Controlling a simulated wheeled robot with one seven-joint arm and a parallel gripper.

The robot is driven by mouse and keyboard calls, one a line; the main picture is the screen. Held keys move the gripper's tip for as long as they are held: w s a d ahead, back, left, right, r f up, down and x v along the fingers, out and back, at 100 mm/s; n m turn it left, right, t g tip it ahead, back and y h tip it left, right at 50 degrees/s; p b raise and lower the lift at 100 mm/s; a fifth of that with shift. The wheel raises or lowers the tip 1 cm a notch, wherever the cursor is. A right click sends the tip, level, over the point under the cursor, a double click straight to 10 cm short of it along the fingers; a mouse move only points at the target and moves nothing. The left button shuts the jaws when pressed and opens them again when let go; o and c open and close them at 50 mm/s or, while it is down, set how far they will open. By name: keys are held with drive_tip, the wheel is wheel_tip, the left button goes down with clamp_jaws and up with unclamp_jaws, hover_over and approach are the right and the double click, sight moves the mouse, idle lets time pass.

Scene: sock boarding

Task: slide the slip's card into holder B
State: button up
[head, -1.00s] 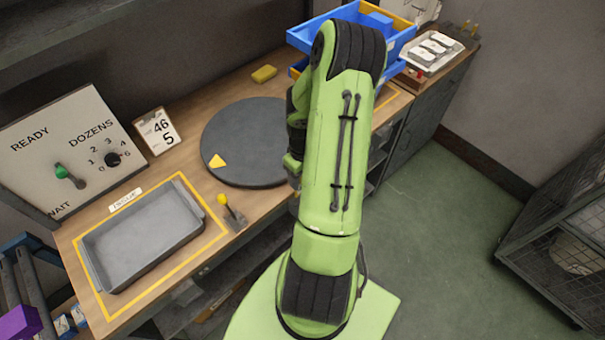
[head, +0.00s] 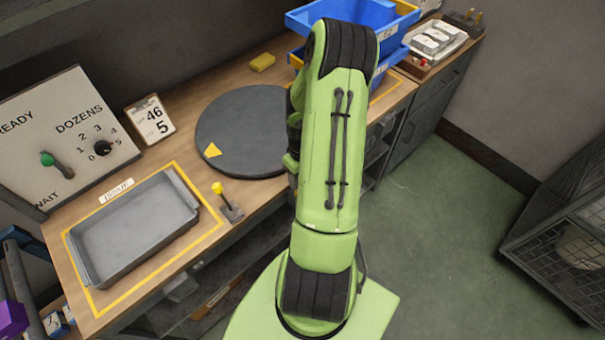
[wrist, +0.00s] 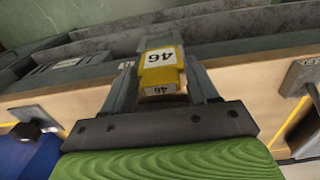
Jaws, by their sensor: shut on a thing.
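My gripper (wrist: 162,90) is shut on a yellow card piece (wrist: 160,57) with white labels reading 46, upside down in the wrist view. It holds the piece in front of a wooden edge with grey fronts beyond. In the head view my arm hides the gripper and the piece. No holder marked B can be made out. A grey-edged fitting (wrist: 303,76) shows at the right of the wrist view, its marking unreadable.
A grey tray (head: 135,230) sits inside a yellow outline at the bench's left. A dark round plate (head: 240,130) is at mid-bench, beside a yellow-knobbed lever (head: 228,202). Blue bins (head: 400,20) stand behind my arm. A wire cage (head: 570,235) is at the right; green floor between is clear.

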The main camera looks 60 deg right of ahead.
drive_tip(key=shift+f+b, duration=2.35)
drive_tip(key=shift+f, duration=0.45)
drive_tip(key=o, duration=1.1)
wheel_tip(320, 180, up, 16)
drive_tip(key=p, duration=0.4)
drive_tip(key=shift+f, duration=0.1)
